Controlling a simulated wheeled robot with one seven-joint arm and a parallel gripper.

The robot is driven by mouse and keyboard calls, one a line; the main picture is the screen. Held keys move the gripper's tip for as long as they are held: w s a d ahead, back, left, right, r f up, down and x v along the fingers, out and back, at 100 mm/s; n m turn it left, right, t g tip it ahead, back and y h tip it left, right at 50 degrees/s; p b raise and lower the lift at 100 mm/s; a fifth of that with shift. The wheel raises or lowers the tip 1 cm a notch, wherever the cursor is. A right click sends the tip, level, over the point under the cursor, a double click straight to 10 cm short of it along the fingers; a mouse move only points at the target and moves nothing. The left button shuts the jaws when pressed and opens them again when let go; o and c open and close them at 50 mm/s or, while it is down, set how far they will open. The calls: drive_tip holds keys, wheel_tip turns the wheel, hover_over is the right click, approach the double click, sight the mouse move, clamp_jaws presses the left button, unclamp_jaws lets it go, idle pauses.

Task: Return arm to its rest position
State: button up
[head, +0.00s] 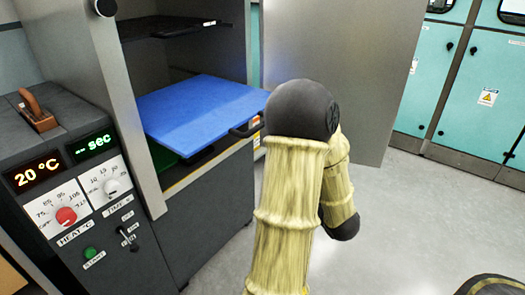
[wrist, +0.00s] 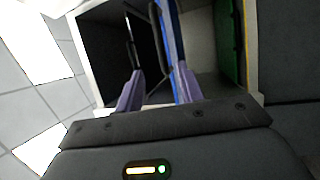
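My gripper (wrist: 158,88) shows in the wrist view with its two purple fingers spread apart. It is open, with no object clearly held between them. It faces the open cabinet, and a blue board (wrist: 178,45) appears edge-on near the right finger. In the head view, my arm (head: 287,215) in its yellow sleeve is bent at a black joint, in front of the cabinet's right side.
The cabinet door (head: 350,70) stands open, behind my arm. A control panel (head: 75,190) reads 20 °C at left. A dark upper rack (head: 165,27) is above the board. Teal lockers (head: 470,90) stand at the right. The floor (head: 415,220) right of my arm is mostly clear.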

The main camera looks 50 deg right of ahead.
drive_tip(key=shift+d, duration=0.1)
drive_tip(key=w+a+f+m+g+y, duration=0.1)
drive_tip(key=w+a+f+m+g, duration=0.3)
drive_tip(key=w+a, duration=0.3)
drive_tip(key=w+a+f+m+g+y, duration=0.1)
drive_tip(key=w+a+f+m+g, duration=0.4)
drive_tip(key=w, duration=0.3)
drive_tip(key=s+a+f+m+g+y, duration=0.2)
drive_tip(key=s+a+g, duration=0.25)
drive_tip(key=a, duration=0.75)
drive_tip(key=s+a+f+m+g+y, duration=0.25)
drive_tip(key=s+a, duration=0.25)
drive_tip(key=a, duration=0.7)
wheel_tip(320, 180, up, 33)
drive_tip(key=p, duration=3.2)
drive_tip(key=shift+s+a+p, duration=0.15)
drive_tip(key=shift+a+p, duration=0.15)
